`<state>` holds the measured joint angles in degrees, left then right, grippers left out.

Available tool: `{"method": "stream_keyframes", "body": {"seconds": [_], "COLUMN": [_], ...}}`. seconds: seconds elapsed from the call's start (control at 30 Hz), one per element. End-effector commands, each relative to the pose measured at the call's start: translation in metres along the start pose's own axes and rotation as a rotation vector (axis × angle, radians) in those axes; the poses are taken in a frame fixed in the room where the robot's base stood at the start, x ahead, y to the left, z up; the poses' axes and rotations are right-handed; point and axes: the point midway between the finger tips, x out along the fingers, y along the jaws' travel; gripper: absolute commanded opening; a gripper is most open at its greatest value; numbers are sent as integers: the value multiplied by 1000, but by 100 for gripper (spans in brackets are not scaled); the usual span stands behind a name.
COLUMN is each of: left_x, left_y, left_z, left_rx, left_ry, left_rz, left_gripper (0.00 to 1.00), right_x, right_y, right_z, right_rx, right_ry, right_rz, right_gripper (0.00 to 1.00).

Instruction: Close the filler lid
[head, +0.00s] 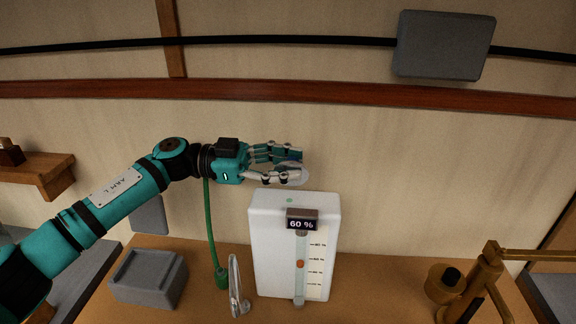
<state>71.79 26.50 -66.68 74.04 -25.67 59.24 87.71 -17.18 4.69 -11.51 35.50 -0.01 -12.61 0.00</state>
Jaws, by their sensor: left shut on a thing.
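A white upright tank unit (265,250) stands on the wooden table, with a dark display reading 60 % and a vertical level scale on its front. My left gripper (298,166) reaches in from the left just above the unit's top. Its fingers are shut on a pale, rounded piece (301,178) that looks like the filler lid. The fingers hide part of this piece. I cannot tell whether it touches the unit. A small green mark (290,200) shows near the unit's top. My right gripper is not in view.
The table (375,285) holds a grey box (148,278) at left, a green hose (211,225) and a clear upright piece (235,285) beside the unit, and a brass-coloured fixture (484,275) at right. The tabletop between the unit and the fixture is clear.

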Motion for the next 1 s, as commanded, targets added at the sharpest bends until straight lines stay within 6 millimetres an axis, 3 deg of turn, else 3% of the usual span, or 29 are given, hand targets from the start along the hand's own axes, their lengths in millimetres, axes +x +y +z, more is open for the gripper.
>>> {"method": "stream_keyframes", "body": {"seconds": [0.3,0.83,0.87,1.0], "left_x": [-2,-2,-2,-2], "left_y": [2,3,3,4], "left_z": [-5,-7,-7,-6], "left_rx": [134,159,159,156], "left_ry": [3,5,5,3], "left_rz": [-11,-12,-12,-9], "left_gripper": [0,0,31,45], "right_x": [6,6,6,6], "right_y": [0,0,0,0], "right_z": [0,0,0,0], "right_rx": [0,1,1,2], "right_ry": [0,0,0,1], "right_rz": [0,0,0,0], "right_gripper": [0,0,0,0]}}
